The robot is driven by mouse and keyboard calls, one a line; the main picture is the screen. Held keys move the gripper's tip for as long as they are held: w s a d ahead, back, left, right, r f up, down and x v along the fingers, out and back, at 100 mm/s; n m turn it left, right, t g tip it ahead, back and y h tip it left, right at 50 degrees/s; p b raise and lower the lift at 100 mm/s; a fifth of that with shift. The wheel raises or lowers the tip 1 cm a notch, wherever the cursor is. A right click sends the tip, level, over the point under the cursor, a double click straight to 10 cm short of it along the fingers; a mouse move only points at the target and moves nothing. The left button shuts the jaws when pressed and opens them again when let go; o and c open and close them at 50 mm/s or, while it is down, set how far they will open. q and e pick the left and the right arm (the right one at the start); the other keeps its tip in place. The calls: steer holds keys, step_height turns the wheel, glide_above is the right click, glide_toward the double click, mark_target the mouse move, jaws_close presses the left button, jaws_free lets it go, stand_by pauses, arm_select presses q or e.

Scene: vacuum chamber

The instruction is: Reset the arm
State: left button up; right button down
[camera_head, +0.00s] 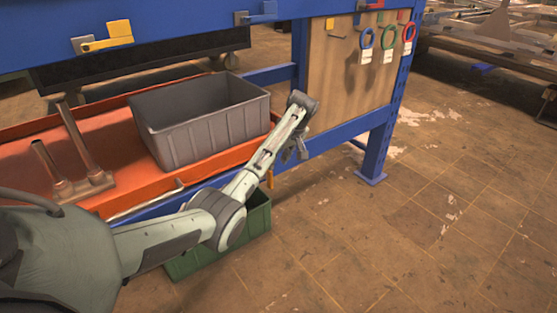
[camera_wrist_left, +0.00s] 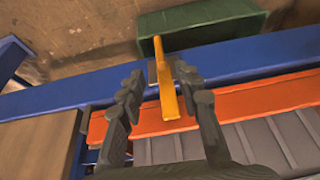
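My left arm reaches in from the left in the head view, over the front of the blue frame. My left gripper (camera_head: 297,150) points downward near the front edge of the orange shelf. In the left wrist view, the gripper (camera_wrist_left: 158,75) is open, with visible space between its two dark fingers. A yellow handle (camera_wrist_left: 167,90) on the blue beam appears between the fingers, with gaps on both sides. A small part of a yellow handle (camera_head: 270,180) also shows below the arm in the head view. My right gripper is not in view.
A grey bin (camera_head: 205,135) stands on the orange shelf (camera_head: 30,165), beside metal pipes (camera_head: 80,160). A green crate (camera_head: 258,218) is below on the floor. A board with coloured rings (camera_head: 345,75) is behind the gripper. The tiled floor (camera_head: 430,230) at right is clear.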

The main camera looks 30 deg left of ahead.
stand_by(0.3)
